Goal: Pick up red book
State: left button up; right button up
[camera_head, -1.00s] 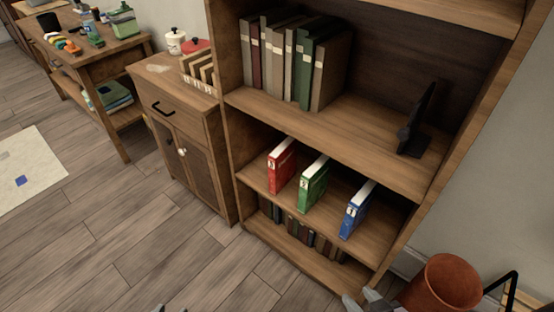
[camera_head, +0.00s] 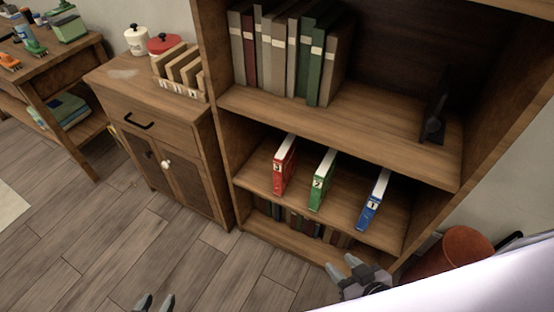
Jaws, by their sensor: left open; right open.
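The red book (camera_head: 284,165) stands upright on the middle shelf of the wooden bookcase, leftmost of three coloured books. A green book (camera_head: 321,182) and a blue book (camera_head: 373,201) stand to its right, with gaps between them. My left gripper (camera_head: 153,302) shows only its fingertips at the bottom edge, open and empty, over the floor. My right gripper (camera_head: 346,268) is open and empty at the lower right, in front of the bookcase's lower part. Both are apart from the red book.
The bookcase's upper shelf (camera_head: 370,140) hangs above the coloured books and holds several books and a dark stand (camera_head: 435,115). Small books fill the bottom shelf. A cabinet (camera_head: 165,130) adjoins on the left. A terracotta pot (camera_head: 452,250) stands at right, partly behind my arm. The floor (camera_head: 200,265) in front is clear.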

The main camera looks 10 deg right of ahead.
aim_at(285, 159)
jog(key=i+j, duration=0.15)
jog(key=j, duration=0.2)
jog(key=i+j+z, duration=0.15)
jog(key=i+j, duration=0.2)
jog(key=j, duration=0.35)
jog(key=i+j+z, duration=0.15)
jog(key=j, duration=0.2)
